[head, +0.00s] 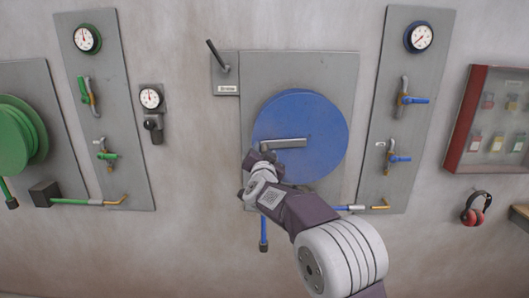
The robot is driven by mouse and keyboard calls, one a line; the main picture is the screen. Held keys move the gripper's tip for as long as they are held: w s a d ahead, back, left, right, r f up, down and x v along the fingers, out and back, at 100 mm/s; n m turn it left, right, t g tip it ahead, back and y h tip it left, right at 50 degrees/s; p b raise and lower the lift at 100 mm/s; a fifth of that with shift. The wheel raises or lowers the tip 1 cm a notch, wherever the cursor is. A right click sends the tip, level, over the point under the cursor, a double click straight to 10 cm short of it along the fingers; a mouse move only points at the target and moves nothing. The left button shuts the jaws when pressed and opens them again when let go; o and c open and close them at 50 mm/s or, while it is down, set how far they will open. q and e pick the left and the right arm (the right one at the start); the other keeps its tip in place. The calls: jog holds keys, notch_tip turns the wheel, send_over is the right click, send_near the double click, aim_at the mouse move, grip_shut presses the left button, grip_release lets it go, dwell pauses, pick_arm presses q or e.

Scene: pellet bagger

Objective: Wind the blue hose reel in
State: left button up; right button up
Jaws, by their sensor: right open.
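The blue hose reel (318,117) is a round blue disc on a grey wall plate (300,69), with a grey crank arm (290,142) across its middle. My right gripper (263,157) is at the lower left of the disc, by the left end of the crank arm. It is open; whether it touches the crank handle I cannot tell, as the gripper and wrist hide that spot. A blue hose end (263,234) hangs below the plate. My left gripper is not in view.
A black lever (217,55) sits left of the reel plate. A panel with blue valves (410,100) is to the right, then a red-framed cabinet (462,120) and red ear defenders (476,208). The green reel (18,135) and green valves (84,90) are left.

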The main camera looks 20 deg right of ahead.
grip_shut()
dwell(1.3)
